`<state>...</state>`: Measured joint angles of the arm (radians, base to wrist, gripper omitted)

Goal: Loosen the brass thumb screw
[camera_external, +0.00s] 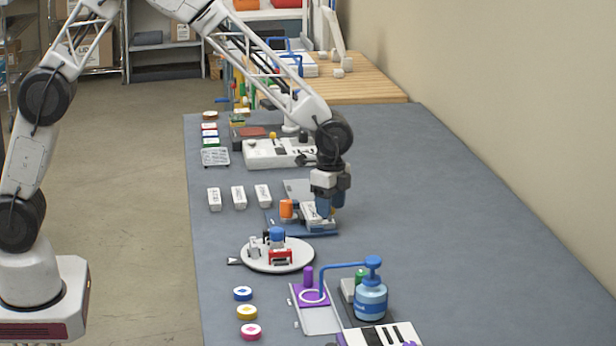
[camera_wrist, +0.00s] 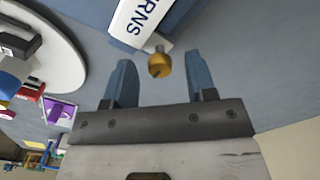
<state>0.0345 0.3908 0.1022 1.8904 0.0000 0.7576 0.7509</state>
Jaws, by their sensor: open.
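The brass thumb screw (camera_wrist: 159,65) shows in the wrist view, a small round knob with a slotted face on a short grey shank. It sticks out from the end of a white block (camera_wrist: 139,22) lettered "URNS" at the visible end. My gripper (camera_wrist: 159,73) is open, its blue fingers on either side of the screw with gaps to both; whether the tips reach its depth I cannot tell. In the external view my gripper (camera_external: 325,208) is low over the right side of a blue-based fixture (camera_external: 318,231) with an orange knob (camera_external: 286,209). The screw is not discernible there.
Several white blocks (camera_external: 239,197) lie left of the fixture. A round white turntable (camera_external: 264,267) with small stamps is in front of it. A blue pump bottle (camera_external: 370,296) stands nearer the camera. The grey table (camera_external: 440,200) is clear to the right.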

